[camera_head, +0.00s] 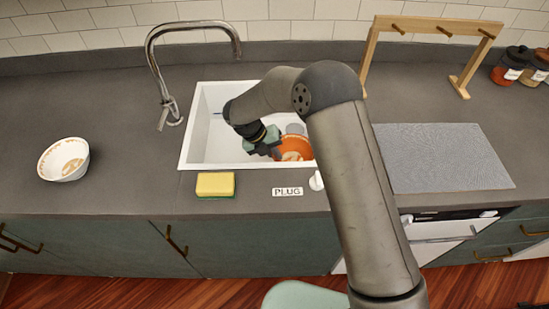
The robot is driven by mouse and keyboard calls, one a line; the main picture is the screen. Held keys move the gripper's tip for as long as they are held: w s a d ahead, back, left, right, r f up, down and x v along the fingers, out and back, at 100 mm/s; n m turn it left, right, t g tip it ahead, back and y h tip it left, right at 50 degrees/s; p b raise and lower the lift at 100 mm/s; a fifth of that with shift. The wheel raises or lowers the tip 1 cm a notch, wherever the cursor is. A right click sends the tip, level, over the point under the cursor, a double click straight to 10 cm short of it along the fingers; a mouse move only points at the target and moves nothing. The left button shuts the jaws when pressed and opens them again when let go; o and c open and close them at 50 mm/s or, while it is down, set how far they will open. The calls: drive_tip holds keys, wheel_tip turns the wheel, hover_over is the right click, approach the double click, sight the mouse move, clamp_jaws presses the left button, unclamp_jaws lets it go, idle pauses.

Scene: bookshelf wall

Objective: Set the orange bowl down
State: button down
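The orange bowl (297,147) is in the white sink (202,125), near its front right part. My arm covers part of it. My gripper (268,152) is at the left edge of the bowl, inside the sink area. The fingertips are small and partly hidden, so I cannot tell whether they are closed on the bowl's rim. I also cannot tell whether the bowl touches the sink floor.
A white bowl with an orange pattern (64,160) stands on the counter at left. A yellow-green sponge (215,185) and a PLUG label (287,191) lie before the sink. A faucet (165,75) rises behind. A grey mat (440,158) and wooden rack (372,50) are right.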

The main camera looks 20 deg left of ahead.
drive_tip(key=shift+f, duration=1.4)
drive_tip(key=shift+f, duration=0.15)
drive_tip(key=c, duration=1.6)
unclamp_jaws()
